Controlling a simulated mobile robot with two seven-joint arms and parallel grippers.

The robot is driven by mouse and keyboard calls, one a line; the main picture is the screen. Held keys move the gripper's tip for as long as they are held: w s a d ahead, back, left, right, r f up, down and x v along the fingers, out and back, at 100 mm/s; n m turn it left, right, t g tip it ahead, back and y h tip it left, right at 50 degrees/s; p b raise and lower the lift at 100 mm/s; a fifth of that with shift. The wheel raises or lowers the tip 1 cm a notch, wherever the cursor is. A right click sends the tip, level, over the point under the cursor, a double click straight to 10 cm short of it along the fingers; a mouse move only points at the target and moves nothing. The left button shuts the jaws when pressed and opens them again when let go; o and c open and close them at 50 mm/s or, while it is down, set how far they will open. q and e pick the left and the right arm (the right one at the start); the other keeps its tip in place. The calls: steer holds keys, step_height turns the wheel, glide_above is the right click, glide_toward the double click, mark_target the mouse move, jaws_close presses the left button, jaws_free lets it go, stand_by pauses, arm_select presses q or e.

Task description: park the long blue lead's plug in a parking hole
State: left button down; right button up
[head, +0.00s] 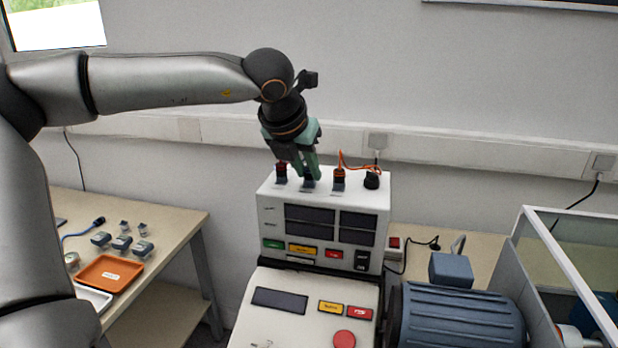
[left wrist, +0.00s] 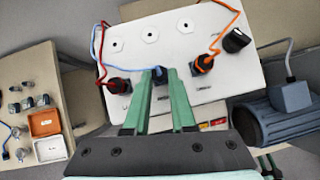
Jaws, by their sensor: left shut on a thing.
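My left gripper (head: 309,176) points down at the top of the white instrument box (head: 268,210). It is shut on the blue plug (left wrist: 160,73), which stands in the front row between the red plug (left wrist: 118,86) and the orange plug (left wrist: 205,63). The fingers hide part of the blue plug, and I cannot tell how deep it sits. A thin blue lead (left wrist: 97,48) runs from it to the left and up. Three round parking holes, left (left wrist: 115,45), middle (left wrist: 150,35) and right (left wrist: 186,25), look empty behind the plugs.
A black knob (head: 372,180) stands on the box's right end. Red and orange leads loop above the top. A blue motor (head: 455,315) is at right. The left table has an orange tray (head: 108,274) and several small sensors.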

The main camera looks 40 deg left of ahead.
arm_select(q)
steer(key=shift+w+d+n+y+b, duration=0.1)
steer(key=shift+n+y+b, duration=0.7)
steer(key=shift+n+b, duration=0.55)
steer(key=shift+g, duration=0.3)
steer(key=shift+n+b, duration=0.35)
steer(key=shift+w+d+n+g+y+b, duration=0.15)
steer(key=shift+n+g+y+b, duration=0.25)
steer(key=shift+n+y+b, duration=0.35)
steer(key=shift+f+n+g, duration=0.1)
steer(key=shift+n+g, duration=0.2)
steer(key=shift+n, duration=0.45)
steer(key=shift+n+g+y, duration=0.25)
steer(key=shift+n+g, duration=0.15)
steer(key=shift+n, duration=0.4)
steer(key=shift+d+f, duration=0.1)
steer(key=shift+w+n+g+p, duration=0.1)
steer(key=shift+n+g+p, duration=0.2)
steer(key=shift+n+p, duration=0.2)
steer(key=shift+d+n+g+y+p, duration=0.1)
steer(key=shift+n+g+y+p, duration=0.4)
steer(key=shift+n+p, duration=0.4)
